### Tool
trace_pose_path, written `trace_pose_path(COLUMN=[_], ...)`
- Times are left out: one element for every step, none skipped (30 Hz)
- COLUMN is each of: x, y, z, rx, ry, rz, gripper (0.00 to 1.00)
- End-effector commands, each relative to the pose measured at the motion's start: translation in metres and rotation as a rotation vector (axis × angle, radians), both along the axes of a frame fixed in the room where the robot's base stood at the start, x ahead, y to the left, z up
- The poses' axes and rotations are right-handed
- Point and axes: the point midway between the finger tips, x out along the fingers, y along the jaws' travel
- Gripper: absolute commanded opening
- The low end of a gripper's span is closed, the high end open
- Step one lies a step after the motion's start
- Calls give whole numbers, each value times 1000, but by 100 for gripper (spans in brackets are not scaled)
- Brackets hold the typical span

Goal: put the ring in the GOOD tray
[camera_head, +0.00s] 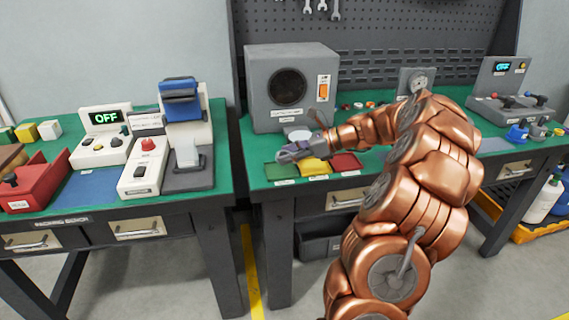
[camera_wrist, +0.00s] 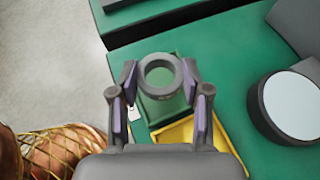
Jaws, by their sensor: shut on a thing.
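In the wrist view a grey ring (camera_wrist: 143,73) sits between the fingertips of my gripper (camera_wrist: 160,76), which is shut on its two sides. The ring is above the green tray (camera_wrist: 162,112), and the tray's floor shows below it. In the head view my gripper (camera_head: 289,153) is just over the back left of the green tray (camera_head: 280,171); the ring is too small to make out there. The green tray is leftmost in a row beside a yellow tray (camera_head: 313,167) and a red tray (camera_head: 345,162). Their front labels are too small to read.
A grey box machine (camera_head: 291,85) stands behind the trays. A round white-topped disc (camera_wrist: 293,105) is right of my gripper in the wrist view. A gap separates this table from the left table, which holds a tester reading OFF (camera_head: 106,117).

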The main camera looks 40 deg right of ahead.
Motion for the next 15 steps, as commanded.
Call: trace_pose_path(x=[2,3,6,8,11,14,13,13,13,13,13,13,13,13,13], y=[2,2,4,5,7,8,7,7,7,7,7,7,7,7,7], z=[0,0,-1,-1,-1,-4,-10,-15,-21,-26,-30,-34,-36,-37,-37], rx=[0,0,0,-1,-1,0,2,2,2,2,2,1,1,1,0], ry=[0,0,0,-1,-1,-1,1,1,2,2,2,1,1,1,0], rz=[1,1,2,3,3,1,0,0,0,0,0,0,0,0,0], gripper=[6,6,6,6,6,6,6,6,6,6,6,6,6,6,6])
